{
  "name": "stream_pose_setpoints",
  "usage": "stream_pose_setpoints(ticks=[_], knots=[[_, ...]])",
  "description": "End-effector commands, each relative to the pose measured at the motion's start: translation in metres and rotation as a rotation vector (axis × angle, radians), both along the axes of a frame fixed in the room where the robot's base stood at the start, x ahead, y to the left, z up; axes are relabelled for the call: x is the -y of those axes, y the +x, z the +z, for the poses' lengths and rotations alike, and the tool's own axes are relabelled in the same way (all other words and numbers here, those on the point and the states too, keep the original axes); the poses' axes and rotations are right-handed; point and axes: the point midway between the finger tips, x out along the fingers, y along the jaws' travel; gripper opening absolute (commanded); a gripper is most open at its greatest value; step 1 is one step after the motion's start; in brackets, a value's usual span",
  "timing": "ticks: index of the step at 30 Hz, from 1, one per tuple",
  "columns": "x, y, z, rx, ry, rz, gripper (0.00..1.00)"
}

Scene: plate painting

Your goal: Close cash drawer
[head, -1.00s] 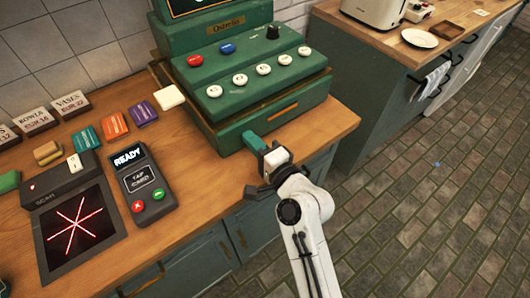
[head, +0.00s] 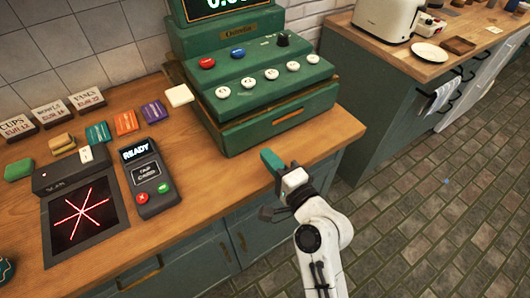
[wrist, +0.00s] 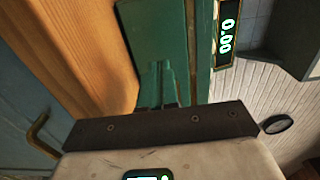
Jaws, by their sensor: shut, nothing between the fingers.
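The green cash register (head: 255,75) stands on the wooden counter. Its cash drawer (head: 265,130) is the low green front with a brass pull (head: 287,117); in the head view it looks about flush with the body, though I cannot tell whether a small gap is left. My gripper (head: 270,160) is shut and empty, with teal fingers pointing at the drawer front from just in front of it, near the counter's edge. In the wrist view the shut fingers (wrist: 160,85) point at the green register front (wrist: 157,25); contact cannot be made out.
A card reader (head: 147,178) and a scanner (head: 80,212) lie on the counter (head: 200,215) to the left, with several coloured blocks and price signs behind. A second counter with a toaster (head: 383,18) stands at the right.

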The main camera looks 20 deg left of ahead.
Motion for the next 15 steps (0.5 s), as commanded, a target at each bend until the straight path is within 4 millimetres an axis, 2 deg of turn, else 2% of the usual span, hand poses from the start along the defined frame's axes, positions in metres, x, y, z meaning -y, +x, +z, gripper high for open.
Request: stream_pose_setpoints(ticks=[9, 15], knots=[[0.040, -0.030, -0.003, -0.002, 0.000, -0.002, 0.00], [0.058, -0.044, -0.001, -0.001, 0.000, -0.002, 0.00]])
